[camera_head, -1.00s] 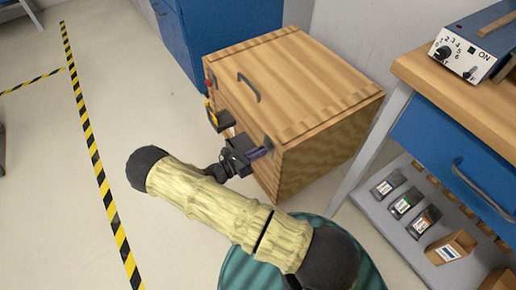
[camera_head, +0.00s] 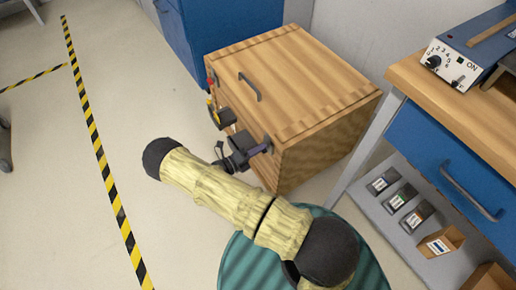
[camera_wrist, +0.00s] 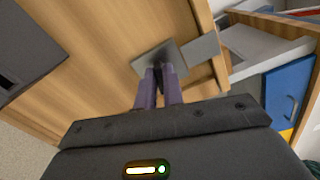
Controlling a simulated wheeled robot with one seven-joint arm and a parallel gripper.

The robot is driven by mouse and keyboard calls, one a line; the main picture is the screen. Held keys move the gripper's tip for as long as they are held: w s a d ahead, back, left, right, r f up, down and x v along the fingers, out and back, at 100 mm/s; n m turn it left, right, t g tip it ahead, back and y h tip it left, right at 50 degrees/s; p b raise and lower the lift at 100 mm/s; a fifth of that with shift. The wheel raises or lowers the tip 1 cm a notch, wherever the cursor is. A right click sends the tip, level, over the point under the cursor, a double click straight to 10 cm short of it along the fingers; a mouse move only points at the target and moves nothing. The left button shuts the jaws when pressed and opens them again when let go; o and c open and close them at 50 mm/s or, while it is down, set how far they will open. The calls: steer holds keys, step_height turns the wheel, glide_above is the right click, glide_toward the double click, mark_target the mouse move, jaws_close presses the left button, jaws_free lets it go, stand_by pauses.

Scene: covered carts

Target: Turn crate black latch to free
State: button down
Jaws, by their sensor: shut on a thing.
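The wooden crate (camera_head: 300,85) stands on the floor, with a dark handle (camera_head: 250,88) on its lid. My gripper (camera_head: 265,147) is at the near right of the crate's front face. In the wrist view its two purple fingers (camera_wrist: 160,86) reach a grey metal plate (camera_wrist: 157,60) on the wood. They are shut on a small dark part in front of this plate, which I take as the black latch (camera_wrist: 158,76). The fingers hide most of it, so its angle cannot be told.
A dark box (camera_head: 222,118) sticks out of the crate's front, with red (camera_head: 211,82) and yellow (camera_head: 211,102) parts beside it. A workbench (camera_head: 440,95) with small bins below stands at right. A blue cabinet (camera_head: 225,45) stands behind.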

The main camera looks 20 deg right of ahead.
steer(key=shift+f+n, duration=0.1)
steer(key=shift+n, duration=1.1)
steer(key=c, duration=1.5)
jaws_free()
steer(key=p+v, duration=0.1)
steer(key=v, duration=1.6)
steer(key=shift+a, duration=0.2)
